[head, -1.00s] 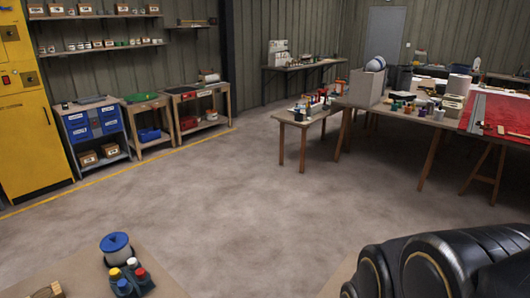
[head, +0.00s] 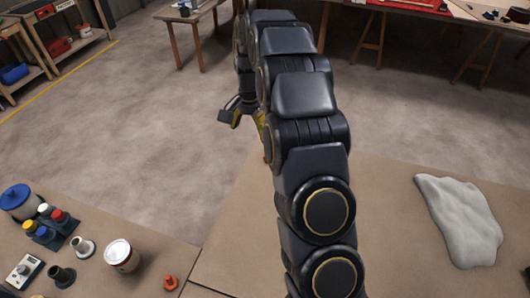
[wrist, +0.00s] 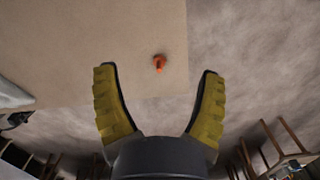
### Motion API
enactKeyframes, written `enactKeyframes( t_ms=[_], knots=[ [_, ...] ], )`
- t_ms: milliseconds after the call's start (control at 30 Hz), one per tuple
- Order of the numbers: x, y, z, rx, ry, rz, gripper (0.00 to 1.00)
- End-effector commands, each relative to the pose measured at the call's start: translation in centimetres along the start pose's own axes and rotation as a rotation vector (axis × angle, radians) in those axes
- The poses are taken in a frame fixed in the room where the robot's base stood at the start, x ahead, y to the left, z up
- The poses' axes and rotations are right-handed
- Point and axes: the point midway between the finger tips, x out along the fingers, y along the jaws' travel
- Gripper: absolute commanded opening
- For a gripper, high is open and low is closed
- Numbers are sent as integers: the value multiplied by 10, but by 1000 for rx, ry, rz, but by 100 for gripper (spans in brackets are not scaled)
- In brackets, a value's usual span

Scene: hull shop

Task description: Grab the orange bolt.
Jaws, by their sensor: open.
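The orange bolt (wrist: 159,64) stands or lies on a tan tabletop near its edge in the wrist view; I cannot tell which. In the head view only a small orange bit (head: 266,159) shows beside my arm, which hides most of that spot. My gripper (wrist: 158,71) is open, its two yellow-padded fingers spread wide with nothing between them. In the wrist view the bolt appears between the fingertip lines, apart from both. In the head view my gripper (head: 246,120) is at the table's far left corner, partly hidden by my arm.
Another orange piece (head: 170,283) sits on the left table, near a white tin (head: 121,255), bottles in a dark caddy (head: 45,225) and a blue-lidded pot (head: 19,200). A pale grey cloth (head: 460,220) lies right of my arm. The tabletop between is bare.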

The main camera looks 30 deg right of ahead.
Motion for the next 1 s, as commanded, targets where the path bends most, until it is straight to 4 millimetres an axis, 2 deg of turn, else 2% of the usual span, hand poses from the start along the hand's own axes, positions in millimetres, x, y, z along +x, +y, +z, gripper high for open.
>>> enactKeyframes(
  t_ms=[33,200,400,600,1000],
  knots=[
    [17,-3,-16,53,0,2,71],
    [63,-10,-64,233,22,-8,71],
    [104,-8,-101,383,42,-16,71],
    [121,-6,-112,433,50,-19,71],
    [160,-8,-113,433,48,-17,71]
  ],
)
